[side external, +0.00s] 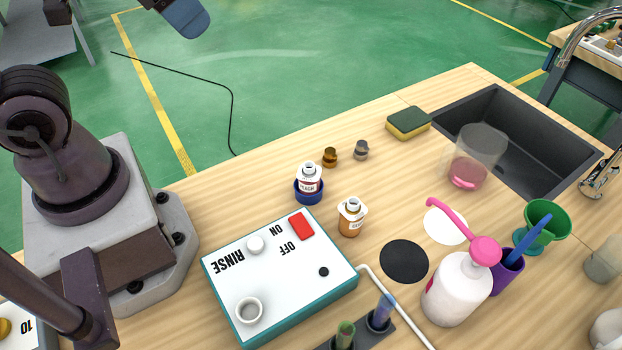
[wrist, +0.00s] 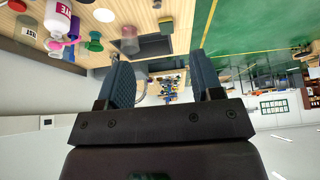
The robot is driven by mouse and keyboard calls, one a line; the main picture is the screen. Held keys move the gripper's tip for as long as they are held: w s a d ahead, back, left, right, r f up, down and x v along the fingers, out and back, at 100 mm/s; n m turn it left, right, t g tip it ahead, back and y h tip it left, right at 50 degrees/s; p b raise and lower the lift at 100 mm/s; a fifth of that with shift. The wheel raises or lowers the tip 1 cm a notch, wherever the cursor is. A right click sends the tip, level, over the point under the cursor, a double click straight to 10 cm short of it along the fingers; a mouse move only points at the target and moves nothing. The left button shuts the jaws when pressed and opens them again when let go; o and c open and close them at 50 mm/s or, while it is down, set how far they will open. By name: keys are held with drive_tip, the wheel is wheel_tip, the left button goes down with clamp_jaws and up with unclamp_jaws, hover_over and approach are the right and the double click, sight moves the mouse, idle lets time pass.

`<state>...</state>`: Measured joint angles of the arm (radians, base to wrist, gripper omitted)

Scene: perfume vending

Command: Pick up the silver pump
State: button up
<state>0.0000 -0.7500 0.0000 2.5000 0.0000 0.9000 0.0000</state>
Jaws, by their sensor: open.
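The silver pump (side external: 361,150) is a small grey pump top standing on the wooden table, near its far edge. The gold pump (side external: 330,157) stands just left of it. My gripper (side external: 186,18) is partly in the side view at the top edge, high and well away to the left of the silver pump. In the wrist view my gripper (wrist: 162,72) has its two blue fingers wide apart with nothing between them. I cannot clearly make out the silver pump in the wrist view.
A white bottle in a blue base (side external: 309,185) and an amber bottle (side external: 351,218) stand nearer than the pumps. A sponge (side external: 408,123) lies to the right, before the sink (side external: 500,130). The RINSE box (side external: 280,275) and a pink-pump bottle (side external: 458,290) stand in front.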

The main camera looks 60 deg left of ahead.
drive_tip(key=m+g, duration=0.6)
drive_tip(key=m, duration=1.5)
hover_over(362, 143)
wheel_tip(362, 143, down, 23)
wheel_tip(362, 143, down, 12)
